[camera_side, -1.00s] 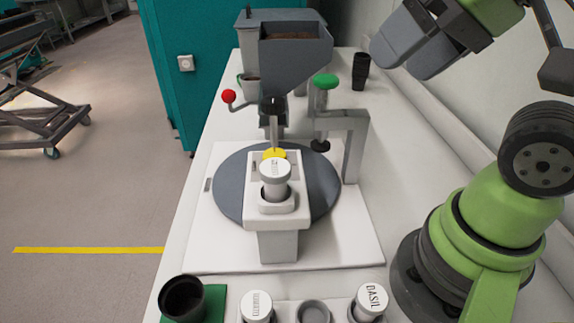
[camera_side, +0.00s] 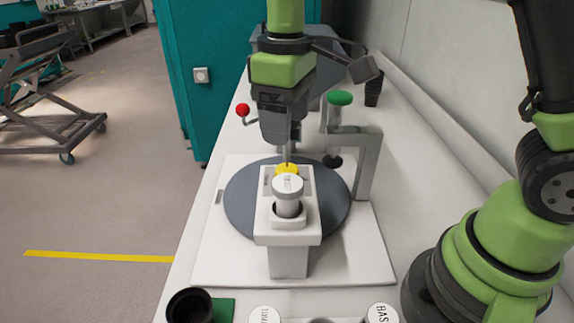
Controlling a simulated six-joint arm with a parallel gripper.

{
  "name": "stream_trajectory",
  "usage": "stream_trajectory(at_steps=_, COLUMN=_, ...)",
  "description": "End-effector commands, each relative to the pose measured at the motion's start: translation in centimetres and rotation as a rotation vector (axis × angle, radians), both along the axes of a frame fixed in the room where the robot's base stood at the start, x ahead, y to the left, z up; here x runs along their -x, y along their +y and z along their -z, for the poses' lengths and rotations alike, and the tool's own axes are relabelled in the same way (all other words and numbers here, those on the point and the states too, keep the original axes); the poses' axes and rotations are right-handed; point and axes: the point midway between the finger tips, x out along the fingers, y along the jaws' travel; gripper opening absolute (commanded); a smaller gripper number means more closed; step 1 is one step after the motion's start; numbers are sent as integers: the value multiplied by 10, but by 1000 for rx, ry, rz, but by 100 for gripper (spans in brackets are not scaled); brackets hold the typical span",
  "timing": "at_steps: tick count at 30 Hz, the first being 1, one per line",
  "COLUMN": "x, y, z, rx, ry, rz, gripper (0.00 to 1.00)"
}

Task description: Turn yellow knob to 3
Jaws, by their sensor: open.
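The yellow knob (camera_side: 287,169) sits on the white holder (camera_side: 264,215) in front of the grey round turntable (camera_side: 240,205). A white-capped jar (camera_side: 288,190) stands in the holder just in front of the knob and hides part of it. My gripper (camera_side: 284,137) points down above and behind the knob, close to it in the picture. It is open; its fingers are dark and hard to make out here. The knob's number marks are too small to read.
A green-topped press (camera_side: 340,98) on a grey bracket stands right of the turntable. A red-ball lever (camera_side: 243,110) is at the left. A black pot (camera_side: 188,306) and labelled jars (camera_side: 382,313) line the front. A grey hopper stands behind my gripper.

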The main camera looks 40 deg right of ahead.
Motion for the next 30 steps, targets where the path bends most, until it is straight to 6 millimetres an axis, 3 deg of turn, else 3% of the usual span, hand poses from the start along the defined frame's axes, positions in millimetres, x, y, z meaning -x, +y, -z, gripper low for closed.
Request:
stream_trajectory(at_steps=13, x=1, y=0, z=76, rx=0, ry=4, rz=4, gripper=68)
stream_trajectory(at_steps=18, x=1, y=0, z=87, rx=-2, ry=1, rz=4, gripper=68)
stream_trajectory(at_steps=26, x=1, y=0, z=88, rx=-2, ry=-1, rz=4, gripper=68)
stream_trajectory(at_steps=30, x=1, y=0, z=88, rx=-2, ry=-1, rz=4, gripper=38)
